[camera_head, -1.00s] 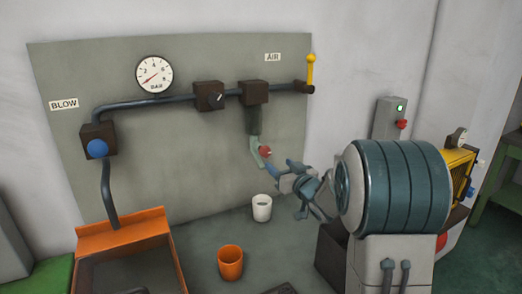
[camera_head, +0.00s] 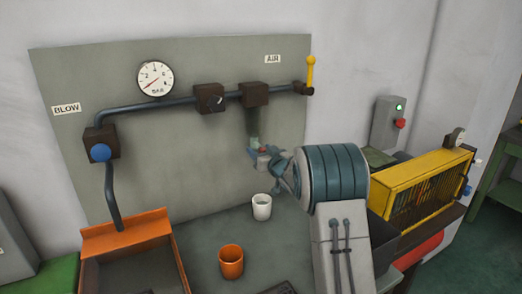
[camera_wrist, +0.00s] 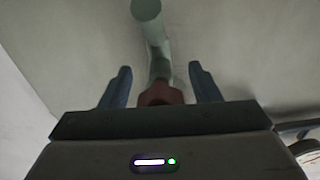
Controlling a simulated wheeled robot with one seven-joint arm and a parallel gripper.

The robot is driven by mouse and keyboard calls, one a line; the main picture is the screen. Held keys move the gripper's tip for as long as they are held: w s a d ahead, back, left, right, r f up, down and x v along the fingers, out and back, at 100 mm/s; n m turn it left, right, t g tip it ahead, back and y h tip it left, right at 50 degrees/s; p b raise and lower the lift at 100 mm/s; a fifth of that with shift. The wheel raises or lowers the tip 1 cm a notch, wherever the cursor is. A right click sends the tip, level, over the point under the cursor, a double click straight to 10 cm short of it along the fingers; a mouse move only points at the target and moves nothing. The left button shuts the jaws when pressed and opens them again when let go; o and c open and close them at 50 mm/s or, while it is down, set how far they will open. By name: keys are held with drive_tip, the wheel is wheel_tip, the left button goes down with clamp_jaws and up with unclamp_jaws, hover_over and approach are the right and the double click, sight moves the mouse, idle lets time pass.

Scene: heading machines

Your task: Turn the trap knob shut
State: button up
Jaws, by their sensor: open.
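The trap knob is a small red knob (camera_wrist: 160,94) on the pale green drain pipe (camera_wrist: 155,40) of the trap. In the head view a bit of the red knob (camera_head: 263,150) shows below the trap bowl (camera_head: 253,125), mostly hidden by my gripper (camera_head: 259,157). In the wrist view my gripper (camera_wrist: 160,72) is open, with one dark finger on each side of the knob. The knob lies between the fingers, close to the palm, with gaps visible on both sides.
A white cup (camera_head: 262,207) stands on the bench below my gripper, and an orange cup (camera_head: 231,262) stands nearer. The grey panel (camera_head: 190,150) is close behind. A yellow cage (camera_head: 425,190) stands to the right of my arm. An orange tray (camera_head: 125,232) is at left.

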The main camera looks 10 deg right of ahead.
drive_tip(key=c, duration=1)
drive_tip(key=shift+f+n+b, duration=0.15)
drive_tip(key=shift+n+b, duration=0.15)
drive_tip(key=shift+b, duration=0.45)
drive_tip(key=n+b, duration=0.2)
drive_tip(key=b, duration=0.1)
drive_tip(key=shift+f, duration=0.15)
drive_tip(key=n+b, duration=0.4)
drive_tip(key=b, duration=0.1)
drive_tip(key=shift+d+n+b, duration=0.15)
drive_tip(key=shift+n+b, duration=0.15)
drive_tip(key=n+b, duration=0.4)
drive_tip(key=n, duration=0.1)
drive_tip(key=shift+w+r, duration=0.1)
drive_tip(key=shift+r, duration=0.15)
drive_tip(key=n+b, duration=0.2)
drive_tip(key=n, duration=0.1)
drive_tip(key=n+b, duration=0.1)
drive_tip(key=n, duration=0.1)
drive_tip(key=shift+r+b, duration=0.25)
drive_tip(key=shift+b, duration=0.05)
drive_tip(key=shift+n, duration=0.5)
